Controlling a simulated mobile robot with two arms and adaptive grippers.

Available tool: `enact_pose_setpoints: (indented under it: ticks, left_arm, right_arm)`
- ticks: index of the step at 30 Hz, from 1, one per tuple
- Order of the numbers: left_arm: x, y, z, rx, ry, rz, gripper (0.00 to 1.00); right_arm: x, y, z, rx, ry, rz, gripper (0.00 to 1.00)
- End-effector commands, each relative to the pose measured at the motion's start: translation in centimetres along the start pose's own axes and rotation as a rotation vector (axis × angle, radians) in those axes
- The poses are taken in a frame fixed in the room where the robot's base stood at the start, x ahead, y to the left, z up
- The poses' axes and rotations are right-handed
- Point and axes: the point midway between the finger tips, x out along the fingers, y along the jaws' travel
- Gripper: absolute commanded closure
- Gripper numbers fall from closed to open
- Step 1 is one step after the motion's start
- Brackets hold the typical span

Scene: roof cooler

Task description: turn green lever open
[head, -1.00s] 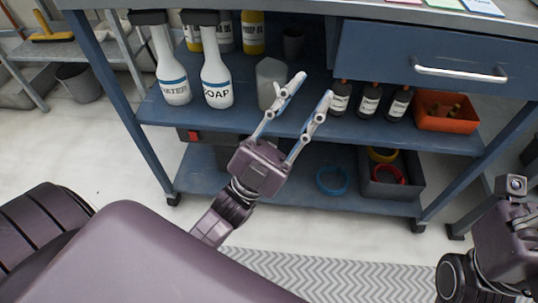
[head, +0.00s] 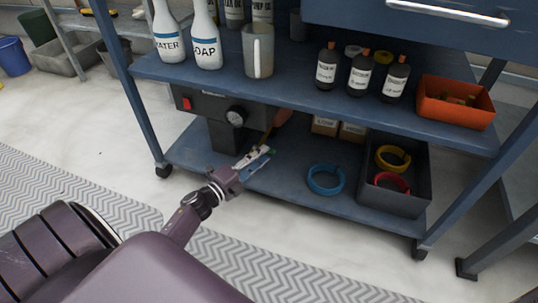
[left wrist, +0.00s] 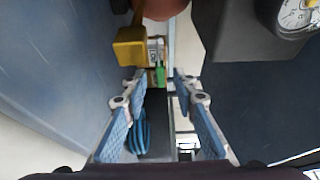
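In the left wrist view a small green lever (left wrist: 160,74) shows past my fingertips, roughly in line with the gap between them. A yellow block-like part (left wrist: 130,46) is up and left of it. In the head view my left gripper (head: 262,156) reaches over the lower shelf, beside the black unit (head: 212,106) with the round gauge (head: 236,117). The left wrist view shows its two blue-padded fingers (left wrist: 160,88) apart, with nothing held between them. In the head view the lever is too small or hidden to make out. My right gripper is not in view.
The gauge also shows in the left wrist view (left wrist: 298,14), close on the right. A blue ring (head: 326,180) and a dark bin (head: 395,200) with rings are on the lower shelf (head: 283,190). Bottles and an orange tray (head: 455,102) stand on the shelf above.

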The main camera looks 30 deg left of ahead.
Motion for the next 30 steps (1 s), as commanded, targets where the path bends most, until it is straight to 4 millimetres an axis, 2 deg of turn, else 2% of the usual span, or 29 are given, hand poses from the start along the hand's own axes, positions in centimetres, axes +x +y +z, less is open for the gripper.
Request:
enact_pose_setpoints:
  ticks: [1,7,17,18,25,30]
  left_arm:
    - [0.9,0.3,0.0,0.002,0.002,-0.002,0.74]
    - [3.3,0.2,-0.1,-0.001,0.001,-0.001,0.74]
    - [3.9,0.0,-0.1,-0.003,0.001,-0.001,0.74]
    - [3.9,0.0,-0.1,-0.003,0.001,-0.001,0.75]
    - [3.9,0.0,-0.1,-0.003,0.001,-0.001,1.0]
    - [3.9,0.0,-0.1,-0.003,0.001,-0.001,1.0]
  right_arm:
    - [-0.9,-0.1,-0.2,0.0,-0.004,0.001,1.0]
    - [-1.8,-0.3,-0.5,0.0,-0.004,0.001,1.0]
    - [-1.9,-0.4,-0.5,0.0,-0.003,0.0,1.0]
    - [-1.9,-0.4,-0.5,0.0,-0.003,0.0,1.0]
    - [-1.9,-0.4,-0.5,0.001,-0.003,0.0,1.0]
    - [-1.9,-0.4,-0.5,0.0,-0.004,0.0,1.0]
